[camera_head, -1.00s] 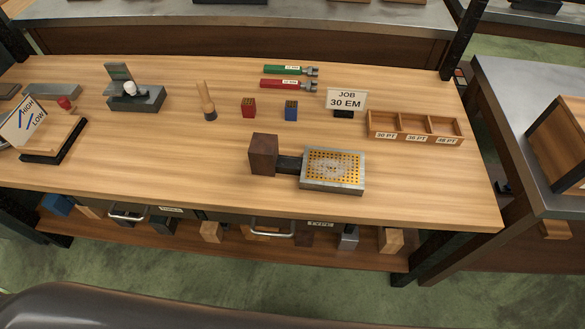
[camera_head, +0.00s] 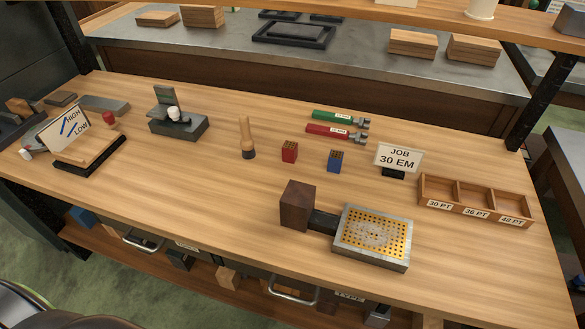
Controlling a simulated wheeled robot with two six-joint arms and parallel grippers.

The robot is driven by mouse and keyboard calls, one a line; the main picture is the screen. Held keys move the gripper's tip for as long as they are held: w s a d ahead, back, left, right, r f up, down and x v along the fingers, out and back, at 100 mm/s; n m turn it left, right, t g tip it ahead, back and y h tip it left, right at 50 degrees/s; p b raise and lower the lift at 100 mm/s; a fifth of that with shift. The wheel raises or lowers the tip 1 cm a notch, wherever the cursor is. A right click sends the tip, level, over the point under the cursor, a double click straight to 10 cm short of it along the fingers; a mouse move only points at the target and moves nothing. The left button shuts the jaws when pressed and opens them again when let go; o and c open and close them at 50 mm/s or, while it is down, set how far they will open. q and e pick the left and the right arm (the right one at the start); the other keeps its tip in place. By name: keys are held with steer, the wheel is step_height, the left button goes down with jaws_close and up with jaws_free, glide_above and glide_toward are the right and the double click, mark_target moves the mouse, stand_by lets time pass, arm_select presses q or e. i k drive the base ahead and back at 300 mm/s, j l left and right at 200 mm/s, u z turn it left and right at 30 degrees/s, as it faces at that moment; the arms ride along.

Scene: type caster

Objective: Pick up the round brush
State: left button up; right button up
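The round brush (camera_head: 246,138) stands upright on the wooden bench, near the middle. It has a pale wooden handle on top and a dark round base at the bottom. Nothing touches it. Neither of my grippers shows in the head view.
Red (camera_head: 289,151) and blue (camera_head: 334,160) blocks stand right of the brush, a grey fixture (camera_head: 178,122) left. A dark wooden block (camera_head: 297,205) and a perforated plate (camera_head: 373,236) lie in front.

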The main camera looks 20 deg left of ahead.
mark_target(247, 143)
steer(key=i+j, duration=0.1)
steer(key=j, duration=1.6)
steer(key=i+z, duration=0.05)
